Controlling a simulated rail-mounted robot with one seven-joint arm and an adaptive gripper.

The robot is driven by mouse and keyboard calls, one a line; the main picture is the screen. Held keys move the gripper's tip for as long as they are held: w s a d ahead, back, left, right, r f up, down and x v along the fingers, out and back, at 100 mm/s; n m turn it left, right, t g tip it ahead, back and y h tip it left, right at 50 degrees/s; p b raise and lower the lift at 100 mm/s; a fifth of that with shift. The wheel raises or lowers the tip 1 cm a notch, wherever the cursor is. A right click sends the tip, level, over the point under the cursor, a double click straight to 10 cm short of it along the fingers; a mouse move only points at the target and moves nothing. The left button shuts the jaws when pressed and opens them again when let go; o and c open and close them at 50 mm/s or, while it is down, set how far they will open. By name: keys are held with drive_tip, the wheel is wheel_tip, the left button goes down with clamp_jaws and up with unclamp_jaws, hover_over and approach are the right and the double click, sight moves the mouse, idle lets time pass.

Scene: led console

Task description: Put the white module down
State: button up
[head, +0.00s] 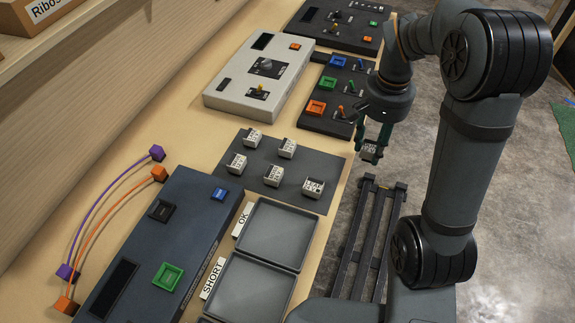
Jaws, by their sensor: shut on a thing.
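My gripper (371,153) hangs below my wrist, to the right of the table's edge and above the rail area. It is shut on a small pale thing between its fingers, apparently a white module; the fingers hide much of it. Several other white modules stand on a dark flat plate (259,157) to the left of my gripper. The nearest of them is the white module (313,187) at the plate's right end. A grey tray beside the OK label (242,220) and another beside the SHORT label (213,278) look empty.
A dark blue console (180,225) with a green button lies left of the trays. Purple and orange cables (109,199) lie beyond it. A white console (258,84) and dark switch panels (338,92) stand at the back. A wooden shelf with a box runs along the left.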

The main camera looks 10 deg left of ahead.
drive_tip(key=w+a+f+p, duration=0.1)
drive_tip(key=a+f, duration=0.1)
drive_tip(key=a, duration=0.1)
drive_tip(key=w+a+f+p, duration=0.1)
drive_tip(key=w+a+f, duration=0.1)
drive_tip(key=a, duration=0.2)
drive_tip(key=w+a+f+p, duration=0.1)
drive_tip(key=a+f, duration=0.2)
drive_tip(key=shift+w+a, duration=0.25)
wheel_tip(320, 180, down, 4)
drive_tip(key=shift+r+p, duration=0.1)
drive_tip(key=shift+p, duration=0.55)
drive_tip(key=shift+f, duration=0.2)
drive_tip(key=shift+f+b, duration=0.15)
drive_tip(key=shift+b, duration=0.15)
drive_tip(key=o, duration=1.2)
wheel_tip(320, 180, up, 12)
drive_tip(key=shift+r+b, duration=0.25)
drive_tip(key=shift+b, duration=0.05)
